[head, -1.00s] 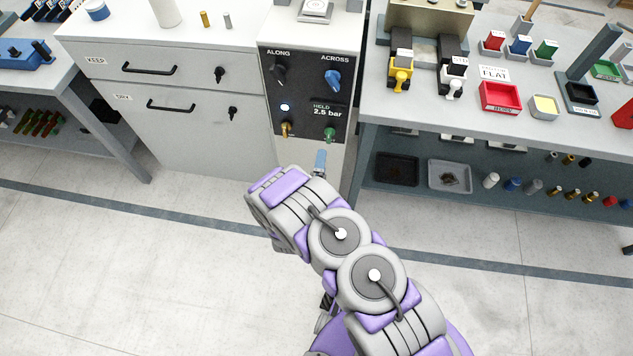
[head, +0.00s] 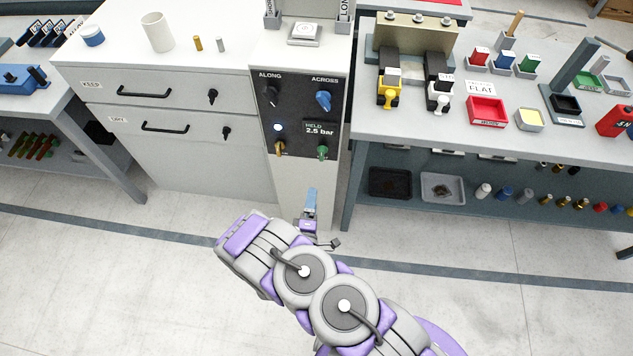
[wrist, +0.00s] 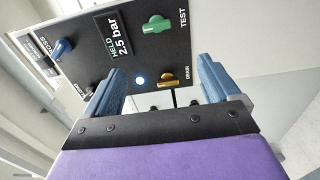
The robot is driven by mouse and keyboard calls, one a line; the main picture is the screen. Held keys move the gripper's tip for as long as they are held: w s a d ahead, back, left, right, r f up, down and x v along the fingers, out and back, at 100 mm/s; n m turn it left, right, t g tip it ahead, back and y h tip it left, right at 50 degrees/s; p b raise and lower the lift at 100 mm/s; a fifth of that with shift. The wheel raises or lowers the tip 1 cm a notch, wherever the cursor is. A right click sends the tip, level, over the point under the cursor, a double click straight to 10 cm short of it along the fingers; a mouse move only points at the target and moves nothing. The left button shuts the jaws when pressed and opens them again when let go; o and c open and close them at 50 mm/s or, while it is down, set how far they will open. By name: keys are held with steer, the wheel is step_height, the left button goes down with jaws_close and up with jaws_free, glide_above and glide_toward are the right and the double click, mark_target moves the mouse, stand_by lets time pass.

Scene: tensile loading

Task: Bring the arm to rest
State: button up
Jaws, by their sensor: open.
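My arm reaches in from the bottom of the head view, purple and grey, bent in front of the machine's control panel (head: 300,115). My gripper (head: 310,205) is mostly hidden behind the arm; one blue finger shows below the panel. In the wrist view my gripper (wrist: 160,90) has two blue fingers standing well apart with nothing between them. Beyond the fingers are the green TEST knob (wrist: 156,25), the brass DRAIN knob (wrist: 168,80), a lit round light (wrist: 140,80) and a display (wrist: 118,36) reading HELD 2.5 bar. The fingers look clear of the knobs.
A white cabinet (head: 190,165) with KEEP and DRY drawers stands left of the panel. A grey bench (head: 420,120) with clamps, trays and a lower shelf stands right. Bare floor (head: 120,280) lies in front, left of my arm.

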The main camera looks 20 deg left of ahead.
steer(key=w+d+r+m+g+h, duration=0.2)
steer(key=w+r+m+g+h, duration=0.2)
steer(key=w+r+m+g, duration=0.4)
steer(key=s+d+r+m+g+y, duration=0.1)
steer(key=d+r+m+g, duration=0.2)
steer(key=d+r+m, duration=0.6)
steer(key=s+d+r+m+g, duration=0.1)
steer(key=s+d+r+g, duration=0.1)
steer(key=s+d+r, duration=0.4)
steer(key=s+d+r+m+g+h, duration=0.1)
steer(key=s+d+r+g, duration=0.2)
steer(key=s+d+r, duration=0.4)
steer(key=s+d+r+m+g, duration=0.1)
steer(key=s+d+r+g, duration=0.2)
steer(key=s, duration=1.6)
steer(key=d+r, duration=0.4)
steer(key=d, duration=0.2)
steer(key=shift+s+r+m, duration=0.2)
steer(key=shift+s+m, duration=0.05)
steer(key=shift+m, duration=0.05)
steer(key=shift+d, duration=0.1)
steer(key=shift+c, duration=0.4)
